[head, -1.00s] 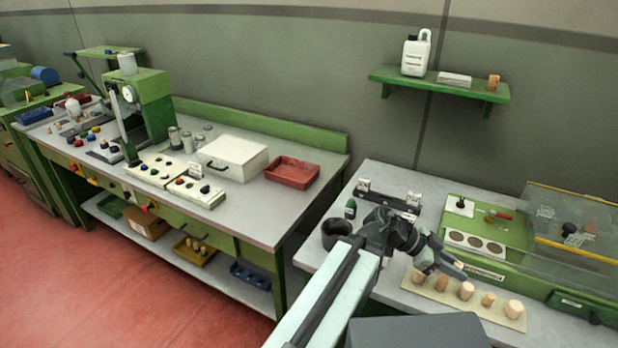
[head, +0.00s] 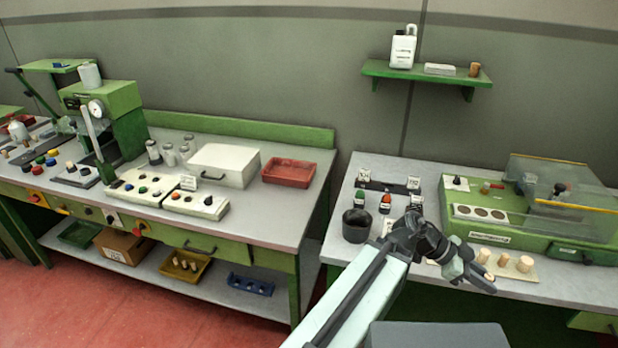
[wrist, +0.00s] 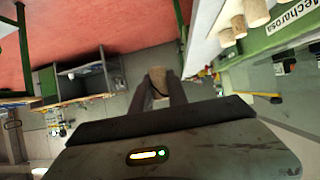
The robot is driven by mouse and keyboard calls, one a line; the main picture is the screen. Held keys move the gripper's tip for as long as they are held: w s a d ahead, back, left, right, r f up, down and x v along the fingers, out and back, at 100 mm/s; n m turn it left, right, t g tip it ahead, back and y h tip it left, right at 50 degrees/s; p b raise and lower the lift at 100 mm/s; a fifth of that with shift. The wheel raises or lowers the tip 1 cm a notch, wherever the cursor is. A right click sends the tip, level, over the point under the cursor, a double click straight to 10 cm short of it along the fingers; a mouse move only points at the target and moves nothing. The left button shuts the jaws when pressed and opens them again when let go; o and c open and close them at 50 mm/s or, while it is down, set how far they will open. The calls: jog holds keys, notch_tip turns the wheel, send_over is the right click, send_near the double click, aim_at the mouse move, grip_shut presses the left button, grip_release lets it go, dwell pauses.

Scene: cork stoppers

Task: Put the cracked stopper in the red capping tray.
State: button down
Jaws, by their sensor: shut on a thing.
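My gripper (wrist: 160,92) is shut on a tan cork stopper (wrist: 157,76) in the wrist view. A dark curved line shows on the stopper near the fingers; I cannot tell whether it is the crack. In the head view my gripper (head: 486,283) is over the front of the right bench, and the held stopper cannot be clearly made out there. Several other stoppers (head: 525,264) stand on a pale strip behind it. They also show in the wrist view (wrist: 256,12). The red tray (head: 288,180) sits on the left bench, near its right end, and looks empty.
A white box (head: 225,165) stands left of the red tray. A gap separates the left bench from the right bench.

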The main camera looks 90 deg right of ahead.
jog(key=w+d+n+h, duration=0.2)
jog(key=w+d, duration=0.1)
jog(key=d, duration=0.7)
jog(key=w+d+n+h, duration=0.2)
jog(key=w+d, duration=0.2)
jog(key=d, duration=0.6)
jog(key=n+t+h, duration=0.5)
jog(key=n+h, duration=0.4)
jog(key=n, duration=0.1)
send_over(290, 176)
notch_tip(290, 176, down, 10)
jog(key=b, duration=0.9)
jog(key=shift+w+r+b, duration=0.1)
jog(key=shift+r+b, duration=0.05)
jog(key=shift+b, duration=0.2)
jog(key=shift+r, duration=0.3)
jog(key=shift+f, duration=0.2)
jog(key=c, duration=1.3)
grip_release()
